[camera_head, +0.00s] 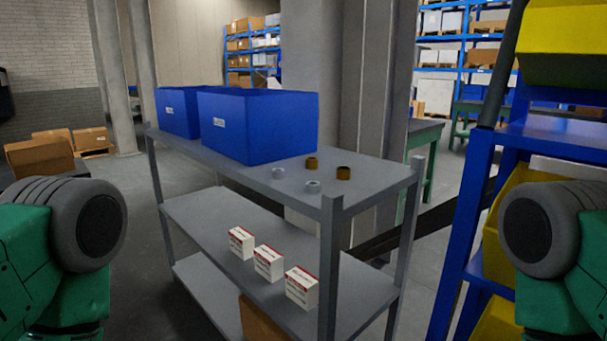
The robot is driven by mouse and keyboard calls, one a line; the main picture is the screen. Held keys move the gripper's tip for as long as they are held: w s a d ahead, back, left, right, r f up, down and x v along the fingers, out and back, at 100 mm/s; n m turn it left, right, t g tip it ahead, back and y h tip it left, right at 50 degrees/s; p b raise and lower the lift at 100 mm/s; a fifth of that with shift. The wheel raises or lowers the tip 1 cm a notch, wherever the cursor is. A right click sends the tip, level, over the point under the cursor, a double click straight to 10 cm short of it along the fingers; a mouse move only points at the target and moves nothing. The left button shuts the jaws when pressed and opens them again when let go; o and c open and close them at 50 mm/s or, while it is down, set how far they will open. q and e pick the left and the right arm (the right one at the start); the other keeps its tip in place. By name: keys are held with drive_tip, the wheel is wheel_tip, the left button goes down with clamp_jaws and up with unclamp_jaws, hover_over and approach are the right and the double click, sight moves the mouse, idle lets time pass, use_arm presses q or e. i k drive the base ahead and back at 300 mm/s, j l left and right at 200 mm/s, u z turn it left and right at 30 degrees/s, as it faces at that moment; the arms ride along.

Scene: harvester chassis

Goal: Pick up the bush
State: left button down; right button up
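Several small ring-shaped parts that look like bushes lie on the top shelf of a grey rack. Two are bronze-brown: one bronze bush (312,163) is farther back and the other bronze bush (343,173) is nearer the right edge. Green and grey parts of my arms show at the left and right edges. Neither of my grippers is in view.
The grey rack (270,188) stands ahead, with two blue bins, a nearer one (257,128) and a farther one (178,112), on top. White-red boxes (268,262) sit on its middle shelf. A blue rack (470,210) with yellow bins is close on the right.

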sight(311, 162)
drive_tip(key=z, duration=0.45)
drive_tip(key=i+j+z, duration=0.1)
drive_tip(key=j+z, duration=0.85)
drive_tip(key=k+j+z, duration=0.1)
drive_tip(key=j+z, duration=0.35)
drive_tip(key=j, duration=0.15)
